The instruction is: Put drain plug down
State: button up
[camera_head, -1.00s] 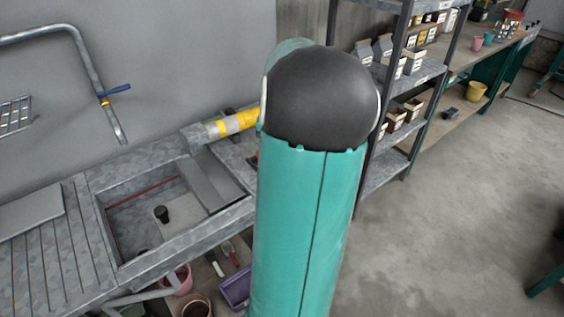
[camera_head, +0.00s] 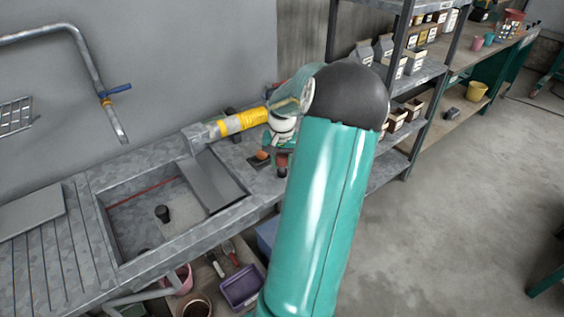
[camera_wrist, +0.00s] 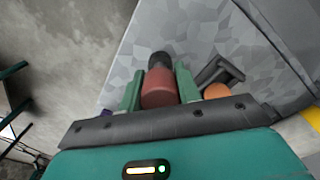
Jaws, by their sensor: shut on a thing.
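My gripper (camera_wrist: 159,88) is shut on the drain plug, a dark red-brown cylinder (camera_wrist: 159,90) with a black end part (camera_wrist: 160,60) pointing away from me. The two green fingers press on its sides. In the wrist view the plug is over the grey counter top (camera_wrist: 185,38), near its edge. In the head view my gripper is at the counter right of the sink, partly behind my arm. A small dark end (camera_head: 282,172) shows below it there. I cannot tell whether the plug touches the counter.
The sink basin (camera_head: 125,222) is left of my gripper, with a short black upright piece (camera_head: 162,213) inside. A yellow cylinder (camera_head: 240,122) lies along the wall. An orange-ended black object (camera_wrist: 216,91) is close beside my right finger. Shelves (camera_head: 428,70) stand at the right.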

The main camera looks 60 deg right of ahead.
jog(key=shift+f, duration=0.1)
jog(key=o, duration=1)
notch_tip(320, 180, up, 12)
jog(key=shift+r, duration=0.15)
